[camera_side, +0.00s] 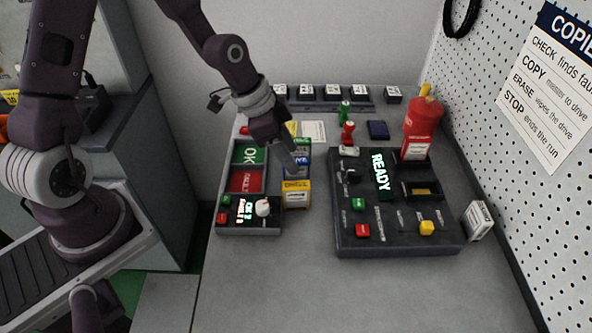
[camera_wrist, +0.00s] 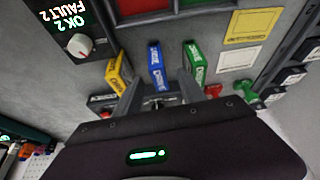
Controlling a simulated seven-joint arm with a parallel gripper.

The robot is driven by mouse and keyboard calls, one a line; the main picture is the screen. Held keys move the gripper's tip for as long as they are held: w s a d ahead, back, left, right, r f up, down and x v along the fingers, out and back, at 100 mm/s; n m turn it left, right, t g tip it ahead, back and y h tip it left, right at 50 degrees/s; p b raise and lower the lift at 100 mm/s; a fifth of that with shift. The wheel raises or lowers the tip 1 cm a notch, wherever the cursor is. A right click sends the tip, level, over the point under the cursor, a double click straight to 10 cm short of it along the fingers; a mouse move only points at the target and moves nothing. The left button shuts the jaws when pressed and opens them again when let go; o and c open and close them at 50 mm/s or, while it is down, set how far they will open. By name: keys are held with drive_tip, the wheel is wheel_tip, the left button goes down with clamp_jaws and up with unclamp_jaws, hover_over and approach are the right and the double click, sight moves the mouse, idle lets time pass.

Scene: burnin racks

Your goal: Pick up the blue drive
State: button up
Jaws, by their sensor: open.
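The blue drive (camera_wrist: 157,65) stands on the table between a yellow drive (camera_wrist: 118,74) and a green drive (camera_wrist: 194,62) in the wrist view. In the side view the blue drive (camera_side: 302,162) shows partly, behind my gripper (camera_side: 290,163). The yellow drive (camera_side: 297,193) stands nearer the camera there. In the wrist view my gripper (camera_wrist: 157,92) is open and empty. Its two fingers point toward the blue drive, one toward each side of it. I cannot tell whether they touch anything.
A tester box (camera_side: 247,230) with OK and FAULT panels stands left of the drives. A copier box (camera_side: 345,241) reading READY stands right, with a red bottle (camera_side: 423,117) behind it. Small stamps and a dark blue pad (camera_side: 378,130) lie farther back. The front table is clear.

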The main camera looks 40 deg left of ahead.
drive_tip(key=x, duration=0.4)
drive_tip(key=shift+f, duration=0.35)
clamp_jaws()
